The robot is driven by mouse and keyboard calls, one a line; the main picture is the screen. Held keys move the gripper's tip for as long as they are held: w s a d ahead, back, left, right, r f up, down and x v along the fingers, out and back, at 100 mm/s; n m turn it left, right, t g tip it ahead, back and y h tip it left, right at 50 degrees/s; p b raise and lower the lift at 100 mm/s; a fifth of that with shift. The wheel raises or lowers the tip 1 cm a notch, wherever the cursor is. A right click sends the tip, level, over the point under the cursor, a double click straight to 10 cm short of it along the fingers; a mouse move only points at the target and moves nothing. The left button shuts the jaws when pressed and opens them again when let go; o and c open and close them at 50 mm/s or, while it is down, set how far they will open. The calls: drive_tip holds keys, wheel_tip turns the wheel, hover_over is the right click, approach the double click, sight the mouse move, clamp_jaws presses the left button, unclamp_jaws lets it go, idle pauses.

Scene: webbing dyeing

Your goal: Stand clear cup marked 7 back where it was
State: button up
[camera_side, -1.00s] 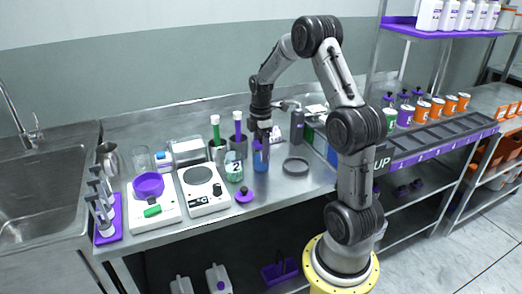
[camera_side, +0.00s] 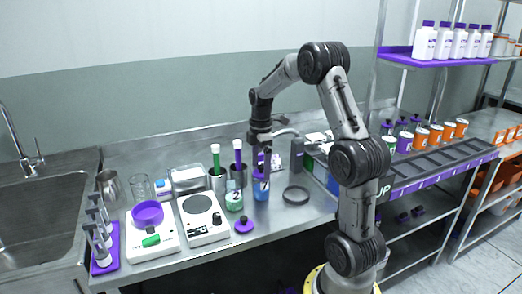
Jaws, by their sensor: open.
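A clear cup holding blue liquid (camera_side: 261,190) stands upright on the steel bench, right of a similar cup of green liquid marked 2 (camera_side: 234,199). The blue cup carries a dark mark that looks like a 7, too small to read surely. My gripper (camera_side: 267,160) is open and points down just above the blue cup, with its fingertips near the rim. I cannot tell whether the fingertips touch the cup.
Bare bench lies in front of the ring.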

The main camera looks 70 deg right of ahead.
wheel_tip(320, 180, up, 7)
drive_tip(key=shift+f, duration=0.2)
drive_tip(key=s+a+r+m+t+h, duration=0.1)
drive_tip(key=s+a+r+m, duration=0.15)
drive_tip(key=a, duration=0.65)
drive_tip(key=s+a+r+m+t, duration=0.2)
drive_tip(key=a+r, duration=0.2)
drive_tip(key=a, duration=0.6)
drive_tip(key=s+a+f+m+t+y, duration=0.1)
drive_tip(key=s+a+m, duration=0.3)
drive_tip(key=s+a, duration=0.5)
drive_tip(key=shift+s+f+t, duration=0.4)
drive_tip(key=shift+f+t, duration=0.4)
drive_tip(key=shift+f, duration=0.05)
drive_tip(key=shift+m, duration=0.25)
